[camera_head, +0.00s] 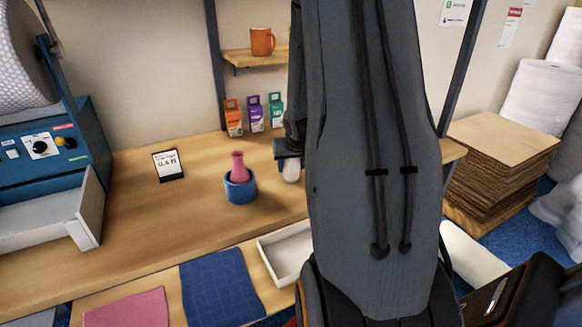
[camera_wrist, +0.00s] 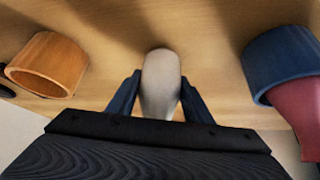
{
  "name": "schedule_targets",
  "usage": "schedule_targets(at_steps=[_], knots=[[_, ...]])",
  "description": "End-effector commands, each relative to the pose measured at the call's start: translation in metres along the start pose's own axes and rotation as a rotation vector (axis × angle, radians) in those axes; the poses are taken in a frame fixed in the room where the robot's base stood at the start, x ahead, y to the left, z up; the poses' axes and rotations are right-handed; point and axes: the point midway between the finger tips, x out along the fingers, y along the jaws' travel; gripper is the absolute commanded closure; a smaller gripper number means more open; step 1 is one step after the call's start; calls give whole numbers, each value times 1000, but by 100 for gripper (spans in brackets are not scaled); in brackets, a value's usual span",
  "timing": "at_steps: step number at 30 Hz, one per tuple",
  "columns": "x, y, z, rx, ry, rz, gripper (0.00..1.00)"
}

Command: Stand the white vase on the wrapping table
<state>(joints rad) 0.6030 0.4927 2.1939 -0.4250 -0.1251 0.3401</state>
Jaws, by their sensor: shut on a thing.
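The white vase (camera_wrist: 160,85) is between the two fingers of my gripper (camera_wrist: 160,100), which is shut on it. In the head view, a small pale part of the vase (camera_head: 291,171) shows below my gripper (camera_head: 289,152), and my arm hides much of that area. The vase is over or on the wooden wrapping table (camera_head: 140,222); I cannot tell whether it touches the top. A blue round holder (camera_head: 240,190) with a pink vase (camera_head: 237,167) in it stands to the left in the head view, and to the right in the wrist view (camera_wrist: 283,62).
An orange round holder (camera_wrist: 47,62) is left of the vase in the wrist view. A display card (camera_head: 168,165) and several small cartons (camera_head: 255,113) stand on the table. A blue machine (camera_head: 48,150) is at the left. A white tray (camera_head: 272,262) sits at the front.

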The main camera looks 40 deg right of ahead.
Motion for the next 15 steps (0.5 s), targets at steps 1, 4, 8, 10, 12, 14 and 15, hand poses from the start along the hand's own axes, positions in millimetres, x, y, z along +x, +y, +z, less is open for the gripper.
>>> schedule_targets(at_steps=[1, 4, 8, 10, 12, 14, 15], knots=[[0, 0, -1, 0, 1, 0, 82], [0, 0, 0, 0, 1, 0, 82], [3, 0, 2, 0, 0, 0, 51], [2, 0, 2, 0, 0, 0, 39], [2, 0, 2, 0, 0, 0, 35], [2, 0, 2, 0, 0, 0, 35], [2, 0, 2, 0, 0, 0, 35]])
